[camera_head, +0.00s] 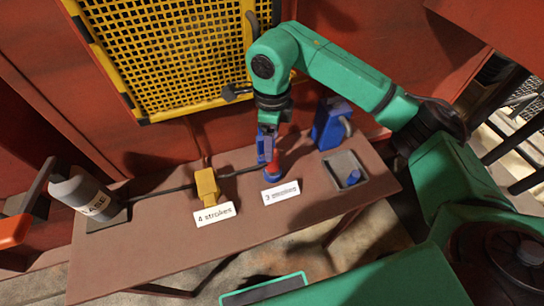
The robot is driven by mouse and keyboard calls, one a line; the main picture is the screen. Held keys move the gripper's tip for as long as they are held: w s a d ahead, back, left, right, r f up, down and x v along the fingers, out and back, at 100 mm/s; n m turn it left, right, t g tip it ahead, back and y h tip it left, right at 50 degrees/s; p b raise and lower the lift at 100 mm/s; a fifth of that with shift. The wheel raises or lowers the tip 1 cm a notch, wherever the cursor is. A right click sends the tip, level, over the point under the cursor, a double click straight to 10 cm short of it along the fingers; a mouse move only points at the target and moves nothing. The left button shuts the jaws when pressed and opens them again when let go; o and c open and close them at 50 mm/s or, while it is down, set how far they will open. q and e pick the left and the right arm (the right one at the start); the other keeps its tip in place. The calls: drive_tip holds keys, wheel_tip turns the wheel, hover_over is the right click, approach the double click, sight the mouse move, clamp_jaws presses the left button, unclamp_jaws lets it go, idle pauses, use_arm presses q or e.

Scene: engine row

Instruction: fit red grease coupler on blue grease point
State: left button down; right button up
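The red grease coupler (273,163) is directly above the blue grease point (273,174), roughly upright. From this angle I cannot tell whether it is seated or only touching. The blue point stands mid-table behind a "3 strokes" label (281,192). My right gripper (266,155) reaches down from above, its blue fingers close together at the coupler's top. It appears shut on the coupler, though the fingers hide part of it. A dark hose (238,172) runs from the left to the coupler. My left gripper is not in view.
A yellow grease point (207,187) stands left of the blue one, behind a "4 strokes" label (214,214). A grey grease canister (84,194) with an orange-ended lever (14,231) is at the left. A blue box (331,124) and a tray (333,168) holding a blue cap (353,177) are at right.

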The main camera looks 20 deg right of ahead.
wheel_tip(320, 180, up, 4)
drive_tip(key=shift+r, duration=0.25)
idle(0.5)
